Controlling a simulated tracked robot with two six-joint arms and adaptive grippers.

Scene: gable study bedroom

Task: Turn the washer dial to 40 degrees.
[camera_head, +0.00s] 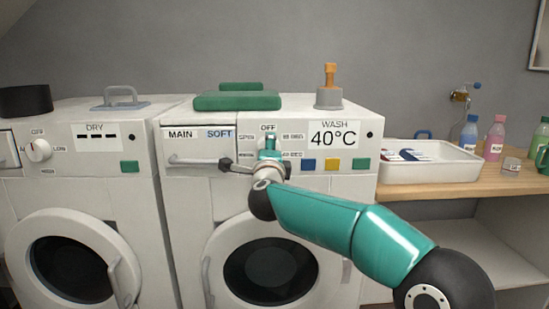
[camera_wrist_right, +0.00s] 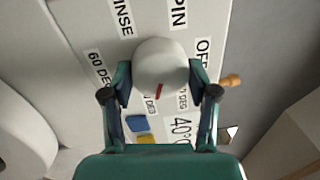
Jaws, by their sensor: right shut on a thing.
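The washer dial is a round white knob with a red mark, seen close up in the right wrist view (camera_wrist_right: 160,66). My right gripper (camera_wrist_right: 162,80) has one finger on each side of the dial and is shut on it. The red mark points down in that view, towards a partly hidden DEG label whose number I cannot read. In the head view my right gripper (camera_head: 270,150) covers most of the dial, under the OFF label. The washer display (camera_head: 333,136) reads WASH 40°C. My left gripper is not in view.
Blue, yellow and green buttons (camera_head: 333,164) sit right of the dial. The detergent drawer (camera_head: 200,160) is left of it. A dryer (camera_head: 75,200) stands further left. A white tray (camera_head: 432,172) and bottles (camera_head: 495,138) stand on the wooden counter at right.

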